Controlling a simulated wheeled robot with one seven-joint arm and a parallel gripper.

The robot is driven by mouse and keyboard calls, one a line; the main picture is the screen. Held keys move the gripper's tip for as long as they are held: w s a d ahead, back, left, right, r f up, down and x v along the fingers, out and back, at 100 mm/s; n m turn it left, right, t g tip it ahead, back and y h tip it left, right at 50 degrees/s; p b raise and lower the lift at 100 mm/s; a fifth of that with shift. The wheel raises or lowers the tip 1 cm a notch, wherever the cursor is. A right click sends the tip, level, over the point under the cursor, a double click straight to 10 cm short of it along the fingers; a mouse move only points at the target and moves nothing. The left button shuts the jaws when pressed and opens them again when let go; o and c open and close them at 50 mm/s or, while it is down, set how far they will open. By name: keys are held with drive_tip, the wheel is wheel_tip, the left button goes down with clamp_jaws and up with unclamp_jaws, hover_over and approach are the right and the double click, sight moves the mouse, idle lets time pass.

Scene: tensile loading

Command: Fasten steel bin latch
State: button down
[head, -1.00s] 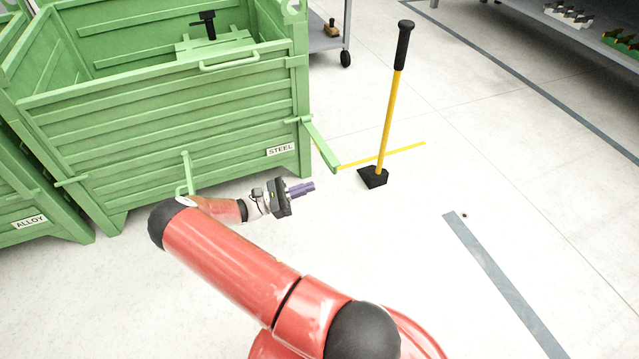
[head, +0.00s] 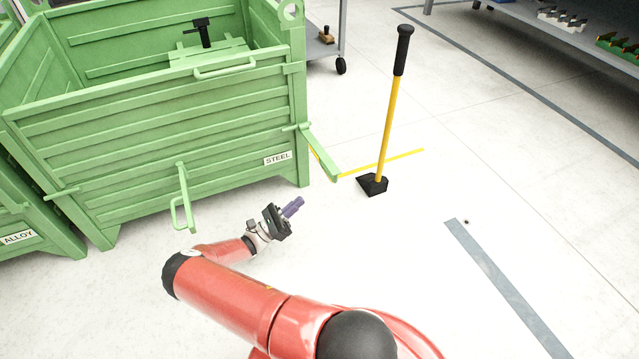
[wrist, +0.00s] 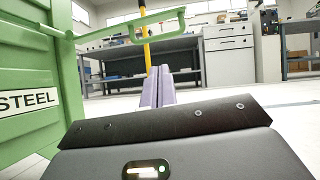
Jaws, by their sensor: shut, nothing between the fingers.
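The green steel bin (head: 150,135) stands at the left in the head view, with a white STEEL label (head: 277,158) on its front. A green latch bar (head: 321,153) sticks out from its right front corner, swung away from the front face. In the wrist view this bar (wrist: 105,32) crosses the top and ends in a loop. My gripper (head: 299,203) is in front of the bin, below and left of the bar's end and apart from it. Its purple fingers (wrist: 158,88) are together and empty.
A yellow-handled tool with a black base (head: 388,120) stands on the floor right of the latch bar. Another green bar with a loop (head: 182,205) hangs on the bin's front. The ALLOY bin (head: 30,215) adjoins at left.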

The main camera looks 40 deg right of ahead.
sight(320, 157)
drive_tip(key=x, duration=1)
drive_tip(key=shift+r+p, duration=0.1)
drive_tip(key=shift+p, duration=0.3)
